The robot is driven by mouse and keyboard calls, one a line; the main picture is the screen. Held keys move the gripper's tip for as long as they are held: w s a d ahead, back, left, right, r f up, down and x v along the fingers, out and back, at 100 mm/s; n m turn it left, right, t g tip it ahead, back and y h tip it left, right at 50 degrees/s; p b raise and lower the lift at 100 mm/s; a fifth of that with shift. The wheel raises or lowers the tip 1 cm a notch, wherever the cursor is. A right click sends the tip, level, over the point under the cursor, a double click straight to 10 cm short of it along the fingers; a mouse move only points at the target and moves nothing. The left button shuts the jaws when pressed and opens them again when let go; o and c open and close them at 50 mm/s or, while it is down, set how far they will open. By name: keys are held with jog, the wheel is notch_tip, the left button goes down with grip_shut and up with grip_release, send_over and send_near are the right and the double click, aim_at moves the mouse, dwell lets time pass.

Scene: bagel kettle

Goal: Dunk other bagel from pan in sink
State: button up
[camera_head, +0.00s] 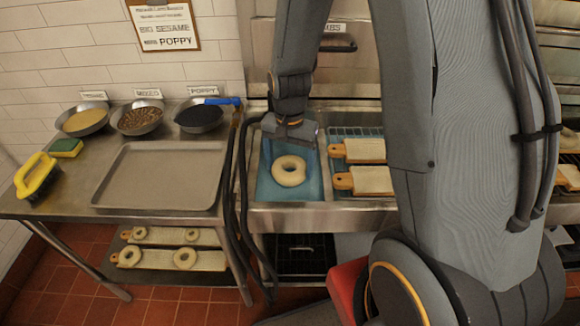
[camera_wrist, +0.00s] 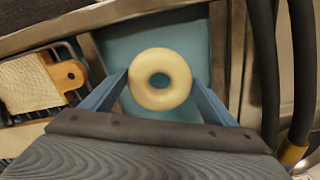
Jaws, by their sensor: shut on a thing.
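A pale bagel (camera_head: 289,171) is at the blue sink (camera_head: 264,188) in the middle of the head view. In the wrist view the bagel (camera_wrist: 160,79) sits between the two blue fingers of my gripper (camera_wrist: 162,92), with the blue sink (camera_wrist: 120,42) behind it. My gripper is shut on the bagel. In the head view my wrist hides the back part of the sink. I cannot tell whether the bagel touches the water. A flat grey pan (camera_head: 160,175) on the left table is empty.
Bowls of sesame (camera_head: 84,122), mixed seeds (camera_head: 138,119) and poppy (camera_head: 199,117) stand behind the pan. Several bagels lie on boards (camera_head: 172,260) on the lower shelf. Wooden-handled boards (camera_head: 366,180) lie right of the sink. Dark hoses (camera_head: 240,190) hang between table and sink.

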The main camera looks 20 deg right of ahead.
notch_tip(320, 180, up, 5)
jog(key=p, duration=0.3)
jog(key=shift+p, duration=0.3)
dwell(0.3)
